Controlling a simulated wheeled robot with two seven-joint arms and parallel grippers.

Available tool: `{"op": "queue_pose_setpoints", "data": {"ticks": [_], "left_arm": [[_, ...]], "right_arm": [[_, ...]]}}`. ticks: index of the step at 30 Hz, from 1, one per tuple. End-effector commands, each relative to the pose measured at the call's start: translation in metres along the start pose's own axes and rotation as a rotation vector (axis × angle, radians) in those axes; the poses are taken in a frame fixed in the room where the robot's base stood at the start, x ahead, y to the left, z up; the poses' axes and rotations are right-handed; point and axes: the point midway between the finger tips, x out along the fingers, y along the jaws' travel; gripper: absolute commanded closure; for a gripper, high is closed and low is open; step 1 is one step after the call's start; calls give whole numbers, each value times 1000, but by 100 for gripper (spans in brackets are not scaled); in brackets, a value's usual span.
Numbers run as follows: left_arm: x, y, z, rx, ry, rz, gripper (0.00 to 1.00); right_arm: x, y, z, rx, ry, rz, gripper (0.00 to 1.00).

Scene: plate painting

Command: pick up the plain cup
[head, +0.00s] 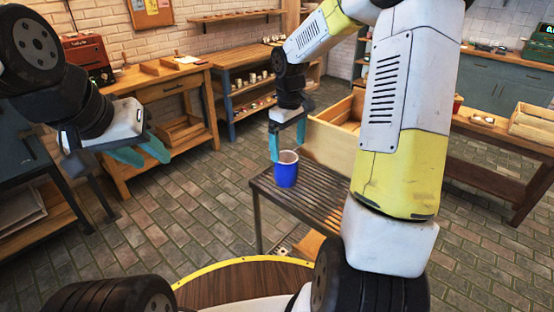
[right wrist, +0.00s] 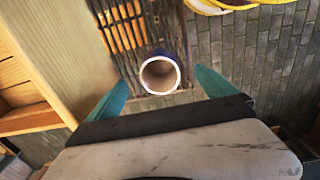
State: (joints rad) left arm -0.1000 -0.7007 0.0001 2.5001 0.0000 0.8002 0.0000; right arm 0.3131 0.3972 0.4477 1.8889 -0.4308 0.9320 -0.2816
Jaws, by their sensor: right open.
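A plain blue cup (head: 287,172) with a pale inside stands upright on a dark slatted table (head: 318,198) in the head view. In the right wrist view the cup (right wrist: 160,73) shows from above, in line with the gap between the fingers. My right gripper (head: 287,140) is open, its teal fingers at and just above the cup's rim; it also shows in the right wrist view (right wrist: 160,95). I cannot tell whether a finger touches the cup. My left gripper (head: 140,154) is held far from the cup at the left, with its teal fingers apart and empty.
A wooden crate (head: 335,147) stands directly behind the slatted table, close to my right gripper. A wooden workbench (head: 150,88) stands at the back left. A round wooden top with a yellow rim (head: 230,263) is in front.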

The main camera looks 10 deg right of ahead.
Motion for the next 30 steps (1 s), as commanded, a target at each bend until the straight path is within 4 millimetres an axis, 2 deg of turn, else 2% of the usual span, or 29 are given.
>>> {"op": "queue_pose_setpoints", "data": {"ticks": [1, 4, 14, 21, 30], "left_arm": [[0, 0, 0, 0, 0, 0, 64], [0, 0, 0, 0, 0, 0, 64], [0, 0, 0, 0, -1, 0, 64], [0, 0, 0, 0, -1, 0, 64], [0, 0, 0, 0, -1, 0, 64]], "right_arm": [[9, 3, -3, -11, -6, -12, 4], [18, 5, -7, -26, -9, -23, 4], [55, 4, -8, -29, -12, -26, 4], [89, 2, -9, -28, -12, -26, 4], [96, 3, -9, -28, -10, -24, 4]]}}
